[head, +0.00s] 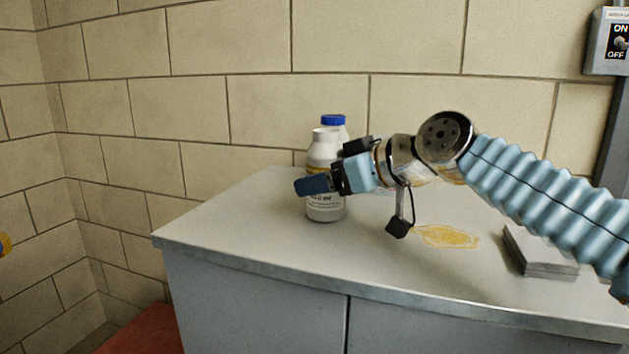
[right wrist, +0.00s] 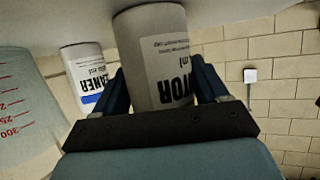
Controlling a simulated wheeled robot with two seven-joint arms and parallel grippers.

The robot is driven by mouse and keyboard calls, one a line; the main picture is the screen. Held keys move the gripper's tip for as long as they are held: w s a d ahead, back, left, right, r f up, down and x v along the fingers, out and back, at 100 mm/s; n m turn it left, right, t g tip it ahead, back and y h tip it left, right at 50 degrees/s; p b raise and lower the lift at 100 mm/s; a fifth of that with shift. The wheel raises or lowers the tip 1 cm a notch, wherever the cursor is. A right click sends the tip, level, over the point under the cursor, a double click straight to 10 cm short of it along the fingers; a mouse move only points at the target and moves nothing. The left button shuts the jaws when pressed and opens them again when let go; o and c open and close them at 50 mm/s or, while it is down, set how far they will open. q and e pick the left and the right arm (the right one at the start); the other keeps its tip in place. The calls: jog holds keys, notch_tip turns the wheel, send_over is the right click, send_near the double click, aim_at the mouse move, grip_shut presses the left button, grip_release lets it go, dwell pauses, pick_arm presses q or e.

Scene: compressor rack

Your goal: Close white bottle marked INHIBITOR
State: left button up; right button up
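The white INHIBITOR bottle (head: 325,210) stands upright on the grey cabinet top. Its white neck shows at the top, and no separate cap is in view; I cannot tell whether the mouth is open. In the right wrist view, which is upside down, the bottle (right wrist: 150,50) sits between my right gripper's fingers (right wrist: 160,85), with its label ending in "TOR". The fingers lie against both sides of it and look shut on it. In the head view my right gripper (head: 318,184) crosses the bottle's middle and hides part of the label. My left gripper is out of view.
A white CLEANER bottle with a blue cap (head: 334,120) stands close behind; it also shows in the wrist view (right wrist: 85,75). A clear container with red marks (right wrist: 25,110) is nearby. A yellow puddle (head: 446,237) and a grey stack (head: 538,252) lie right. The cabinet's left top is clear.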

jog(key=c, duration=0.7)
jog(key=shift+r, duration=0.15)
